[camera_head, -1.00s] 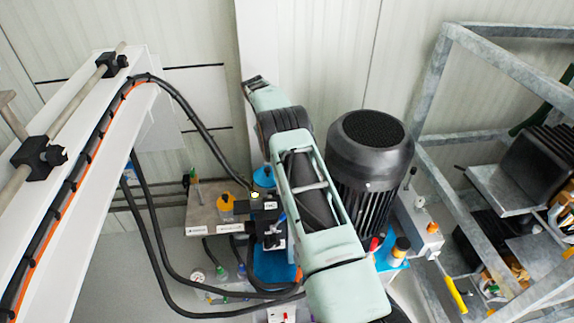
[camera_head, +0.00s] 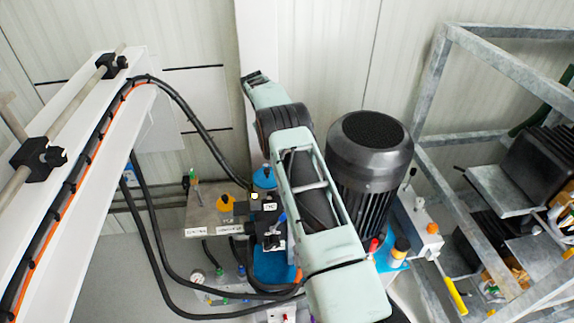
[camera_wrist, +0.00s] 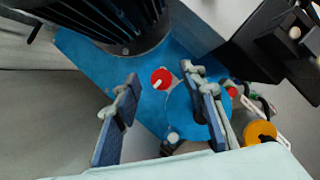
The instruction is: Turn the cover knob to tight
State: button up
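A round red knob (camera_wrist: 158,82) with a pale pointer sits on the blue base in the wrist view. I cannot tell for sure that it is the cover knob, or which way is tight. My gripper (camera_wrist: 160,74) is open, its two blue-padded fingers spread on either side of the red knob in the picture. Nothing is between the pads that I can see gripped, and the depth to the knob is unclear. A yellow-orange knob (camera_wrist: 260,132) shows at right, outside the fingers. In the head view my arm covers the middle, and my fingers cannot be made out.
A large black finned motor (camera_head: 371,148) stands close beside my arm. Black hoses (camera_head: 160,225) hang at left. A metal plate with a yellow knob (camera_head: 226,202) and small black parts lies left of my arm. A galvanised frame (camera_head: 437,95) stands at right.

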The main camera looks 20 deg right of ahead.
notch_tip(320, 180, up, 8)
jog(key=shift+r, duration=0.15)
dwell(0.5)
